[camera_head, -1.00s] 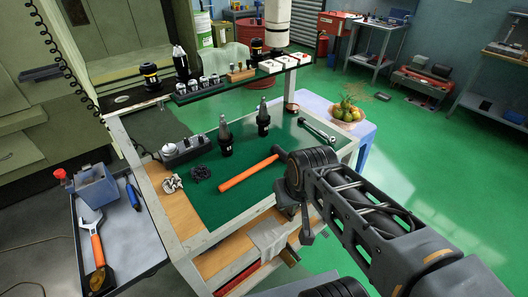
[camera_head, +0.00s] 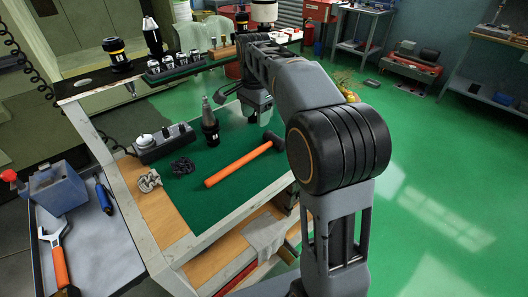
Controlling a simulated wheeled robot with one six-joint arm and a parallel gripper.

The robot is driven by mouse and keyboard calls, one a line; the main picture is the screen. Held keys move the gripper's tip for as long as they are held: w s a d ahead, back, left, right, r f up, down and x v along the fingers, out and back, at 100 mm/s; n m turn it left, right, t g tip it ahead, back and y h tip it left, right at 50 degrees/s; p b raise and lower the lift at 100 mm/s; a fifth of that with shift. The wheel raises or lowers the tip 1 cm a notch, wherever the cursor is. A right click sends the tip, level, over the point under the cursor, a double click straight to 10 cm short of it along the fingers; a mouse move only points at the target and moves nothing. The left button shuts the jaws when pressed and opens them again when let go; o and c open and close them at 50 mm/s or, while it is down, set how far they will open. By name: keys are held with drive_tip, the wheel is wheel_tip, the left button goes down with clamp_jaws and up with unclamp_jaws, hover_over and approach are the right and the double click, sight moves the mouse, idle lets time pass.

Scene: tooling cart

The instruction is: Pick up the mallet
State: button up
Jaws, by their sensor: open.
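The mallet (camera_head: 236,165) lies on the green mat (camera_head: 190,215) on top of the cart. Its orange handle points to the lower left, and its dark head (camera_head: 273,141) is at the upper right end, close to my arm in the picture. My gripper (camera_head: 257,116) is open and empty, pointing down. It shows above and a little left of the mallet's head in the picture, apart from the mallet. How high it is over the mat is hard to tell.
A dark tool holder (camera_head: 210,125) stands upright on the mat left of my gripper. A raised shelf (camera_head: 90,85) with several tools runs behind. A wrench (camera_head: 57,258) lies on the left tray.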

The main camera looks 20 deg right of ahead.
sight(257, 149)
wheel_tip(257, 149, down, 14)
drive_tip(key=shift+w+d+r+b, duration=0.1)
drive_tip(key=shift+w+r+b, duration=0.05)
drive_tip(key=shift+b, duration=0.85)
clamp_jaws()
drive_tip(key=shift+r, duration=0.1)
